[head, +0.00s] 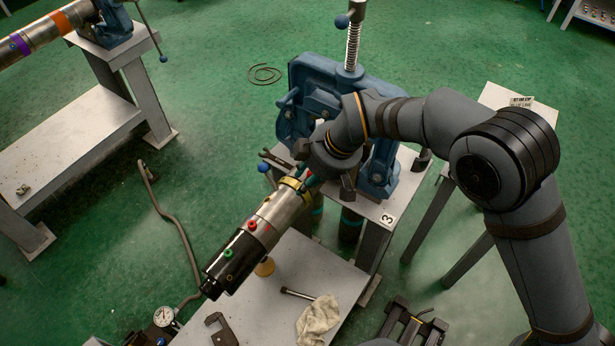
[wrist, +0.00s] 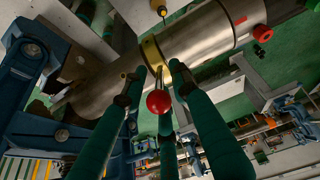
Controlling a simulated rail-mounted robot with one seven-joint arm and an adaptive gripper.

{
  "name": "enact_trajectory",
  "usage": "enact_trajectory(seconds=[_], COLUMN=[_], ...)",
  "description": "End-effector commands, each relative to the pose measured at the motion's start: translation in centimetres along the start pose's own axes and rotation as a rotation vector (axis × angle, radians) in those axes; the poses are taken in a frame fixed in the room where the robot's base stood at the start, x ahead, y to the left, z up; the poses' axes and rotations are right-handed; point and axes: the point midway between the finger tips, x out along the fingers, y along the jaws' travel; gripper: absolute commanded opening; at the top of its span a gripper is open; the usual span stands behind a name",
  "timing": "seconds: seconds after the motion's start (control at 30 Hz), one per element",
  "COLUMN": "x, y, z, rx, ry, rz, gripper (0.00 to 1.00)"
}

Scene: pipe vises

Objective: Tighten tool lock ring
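The tool (head: 255,233) is a steel cylinder with a black end and red and green knobs, clamped in the blue vise (head: 314,92). A brass-yellow lock ring (head: 292,184) encircles it near the vise. In the wrist view the ring (wrist: 151,52) carries a short lever with a red ball (wrist: 158,102). My gripper (wrist: 161,74) has green fingers spread on both sides of the lever and ball, with a gap between them. The fingertips are close to the ring; whether they touch it I cannot tell. In the head view my wrist largely hides the gripper (head: 309,182).
The vise stand (head: 386,213) carries the number 3. Below the tool is a pale bench (head: 270,322) with a rag (head: 318,318) and loose tools. A pressure gauge (head: 164,316) stands at lower left. Another vise with a pipe is at upper left.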

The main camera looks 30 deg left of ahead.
Motion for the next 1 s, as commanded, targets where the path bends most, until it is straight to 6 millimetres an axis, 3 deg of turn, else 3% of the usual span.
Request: enact_trajectory(seconds=[0.07, 0.57, 1.0], x=[-0.01, -0.03, -0.03], y=[0.0, -0.03, -0.06], z=[0.0, 0.01, 0.01], rx=[0.0, 0.0, 0.0], ry=[0.0, 0.0, -0.001], rz=[0.0, -0.001, -0.001], gripper=[0.28, 0.0, 0.0])
